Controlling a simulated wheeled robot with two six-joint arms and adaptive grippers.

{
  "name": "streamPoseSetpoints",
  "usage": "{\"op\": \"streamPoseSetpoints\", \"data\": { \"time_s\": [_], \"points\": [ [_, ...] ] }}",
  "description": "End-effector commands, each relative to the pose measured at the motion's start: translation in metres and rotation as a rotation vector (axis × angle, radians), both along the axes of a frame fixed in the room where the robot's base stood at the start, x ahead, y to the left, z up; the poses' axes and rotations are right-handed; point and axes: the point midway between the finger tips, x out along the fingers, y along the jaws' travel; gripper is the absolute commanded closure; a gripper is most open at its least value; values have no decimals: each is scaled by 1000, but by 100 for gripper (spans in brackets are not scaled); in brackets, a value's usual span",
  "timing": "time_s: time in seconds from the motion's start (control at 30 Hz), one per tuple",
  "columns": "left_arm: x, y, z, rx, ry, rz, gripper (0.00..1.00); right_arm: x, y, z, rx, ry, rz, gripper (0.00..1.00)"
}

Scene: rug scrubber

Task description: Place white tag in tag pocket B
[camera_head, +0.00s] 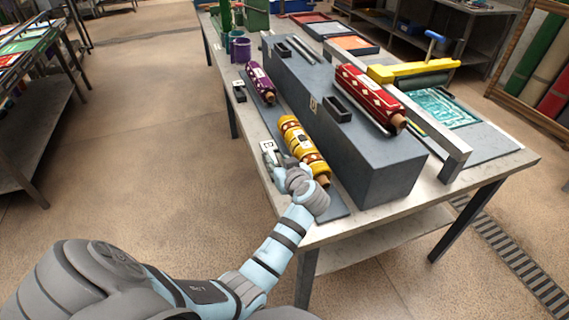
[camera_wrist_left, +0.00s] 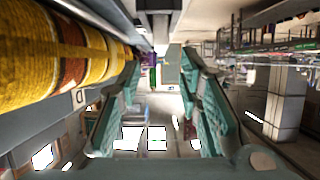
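My left gripper (camera_head: 270,154) is beside the yellow roll (camera_head: 301,146), over the table's left edge. In the left wrist view its two teal fingers (camera_wrist_left: 160,62) stand apart, and I see nothing clearly gripped. A small white piece with a dark mark (camera_head: 267,146) shows at the fingertips in the head view; it looks like the white tag, but I cannot tell for sure. A small black pocket (camera_head: 337,108) sits on the grey block near a pale letter label (camera_head: 313,103), perhaps B. My right gripper is out of view.
A red roll (camera_head: 368,98) lies on the grey block (camera_head: 380,165). A yellow scrubber (camera_head: 413,70) stands behind.

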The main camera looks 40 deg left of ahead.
Motion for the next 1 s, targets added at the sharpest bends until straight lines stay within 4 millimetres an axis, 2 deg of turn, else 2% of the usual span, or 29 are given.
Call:
{"op": "streamPoseSetpoints", "data": {
  "time_s": [0.1,0.23,0.83,0.87,0.93,0.97,1.0],
  "points": [
    [-17,-24,15,-5,0,0,67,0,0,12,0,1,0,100],
    [-27,-40,22,-2,0,-1,67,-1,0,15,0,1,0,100],
    [-30,-42,25,10,-17,-1,67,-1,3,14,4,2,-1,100],
    [-29,-40,30,27,-43,-5,67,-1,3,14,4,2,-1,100],
    [-27,-34,54,101,-167,-34,67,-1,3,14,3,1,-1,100],
    [-26,-33,71,151,-250,-66,67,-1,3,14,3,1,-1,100],
    [-25,-38,99,229,-382,-141,67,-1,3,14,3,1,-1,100]
  ]
}}
